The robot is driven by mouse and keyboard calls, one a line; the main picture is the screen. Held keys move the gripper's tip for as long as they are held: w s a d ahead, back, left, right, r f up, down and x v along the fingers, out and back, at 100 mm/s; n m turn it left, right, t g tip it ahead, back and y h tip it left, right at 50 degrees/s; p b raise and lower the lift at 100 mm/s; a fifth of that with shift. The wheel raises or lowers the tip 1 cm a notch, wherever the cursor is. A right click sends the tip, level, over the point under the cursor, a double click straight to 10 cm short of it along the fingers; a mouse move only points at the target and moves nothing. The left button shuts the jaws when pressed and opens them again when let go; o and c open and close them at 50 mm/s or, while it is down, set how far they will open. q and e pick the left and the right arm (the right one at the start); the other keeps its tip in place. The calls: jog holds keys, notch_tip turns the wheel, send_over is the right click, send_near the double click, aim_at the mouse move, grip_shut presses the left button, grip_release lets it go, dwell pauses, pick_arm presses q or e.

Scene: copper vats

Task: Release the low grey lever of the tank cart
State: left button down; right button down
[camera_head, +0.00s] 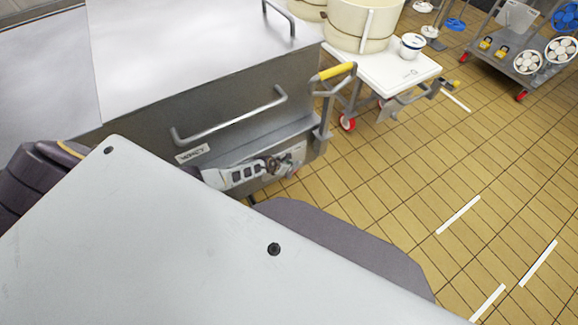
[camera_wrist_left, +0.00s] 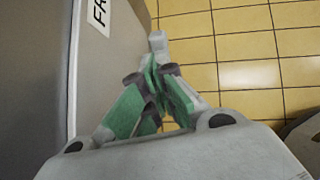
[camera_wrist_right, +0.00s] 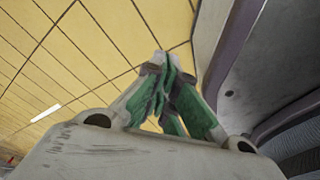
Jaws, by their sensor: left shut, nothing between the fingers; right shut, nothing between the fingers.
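The tank cart (camera_head: 395,72), white-topped with red-wheeled casters, stands beyond the grey steel unit in the head view and carries a cream tank (camera_head: 362,28). A low grey bar (camera_head: 405,98), apparently the lever, juts from under its front edge; its exact position is hard to tell. My left gripper (camera_head: 293,160) is small and partly hidden beside the steel unit, apart from the cart. In the left wrist view its green-lined fingers (camera_wrist_left: 155,55) are shut and empty above the floor. My right gripper (camera_wrist_right: 163,68) is shut and empty over floor tiles in its wrist view.
The grey steel unit (camera_head: 240,95), with bar handles and a label, fills the left side. A yellow-gripped handle (camera_head: 337,71) rises between it and the cart. A grey trolley (camera_head: 520,62) stands at the upper right. Tiled floor (camera_head: 430,170) is clear at right.

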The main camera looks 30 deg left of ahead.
aim_at(299, 163)
pick_arm(q)
jog(key=shift+w+d, duration=0.15)
jog(key=shift+w, duration=0.1)
pick_arm(e)
jog(key=shift+s+d, duration=0.2)
jog(key=shift+d, duration=0.05)
pick_arm(q)
jog(key=shift+w, duration=0.1)
pick_arm(e)
jog(key=shift+d, duration=0.1)
pick_arm(q)
jog(key=shift+w+d, duration=0.1)
jog(key=shift+w+d, duration=0.35)
jog(key=shift+w, duration=0.2)
jog(key=shift+w+d+f+b, duration=0.2)
jog(key=shift+w+d+b, duration=0.1)
jog(key=shift+w, duration=0.15)
jog(key=shift+w+d, duration=0.1)
jog(key=shift+w, duration=0.15)
pick_arm(e)
jog(key=shift+w, duration=0.8)
jog(key=shift+w+r, duration=0.2)
